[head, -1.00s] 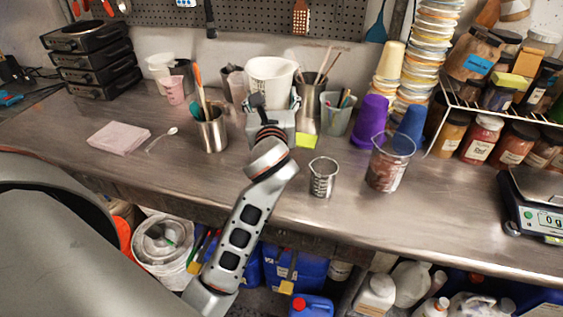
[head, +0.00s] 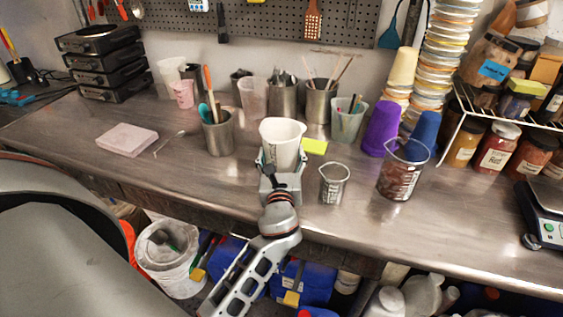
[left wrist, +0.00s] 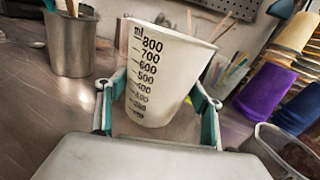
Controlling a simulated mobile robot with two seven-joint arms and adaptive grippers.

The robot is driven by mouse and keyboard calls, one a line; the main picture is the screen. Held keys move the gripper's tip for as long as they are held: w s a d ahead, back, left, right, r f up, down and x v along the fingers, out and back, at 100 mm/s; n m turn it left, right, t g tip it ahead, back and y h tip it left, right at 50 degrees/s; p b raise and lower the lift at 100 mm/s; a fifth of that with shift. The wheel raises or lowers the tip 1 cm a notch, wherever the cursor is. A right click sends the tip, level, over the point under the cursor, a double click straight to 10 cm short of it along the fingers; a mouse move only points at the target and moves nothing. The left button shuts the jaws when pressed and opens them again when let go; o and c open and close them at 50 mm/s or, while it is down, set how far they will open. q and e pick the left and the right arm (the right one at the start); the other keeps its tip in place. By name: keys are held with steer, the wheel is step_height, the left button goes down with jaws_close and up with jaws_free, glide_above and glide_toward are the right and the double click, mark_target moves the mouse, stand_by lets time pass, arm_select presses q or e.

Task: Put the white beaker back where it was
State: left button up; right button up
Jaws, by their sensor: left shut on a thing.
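The white beaker (head: 282,143) is near the front middle of the steel bench in the head view. My left gripper (head: 281,168) is shut on it from the front. In the left wrist view the beaker (left wrist: 158,75) stands between the two fingers (left wrist: 160,105), tilted a little in the picture, with its ml scale facing the camera. The gripper hides the beaker's base in the head view, so I cannot tell whether it touches the bench. My right gripper is not in view.
A steel cup with tools (head: 217,132) stands left of the beaker. Behind are a yellow pad (head: 314,146) and several containers. The bench's front left is fairly clear.

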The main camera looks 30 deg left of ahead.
arm_select(q)
steer(key=shift+f, duration=0.85)
steer(key=shift+f, duration=0.2)
steer(key=o, duration=1.7)
steer(key=shift+c, duration=0.2)
steer(key=shift+r, duration=0.2)
steer(key=v, duration=1.2)
steer(key=shift+f, duration=0.1)
steer(key=shift+d, duration=0.15)
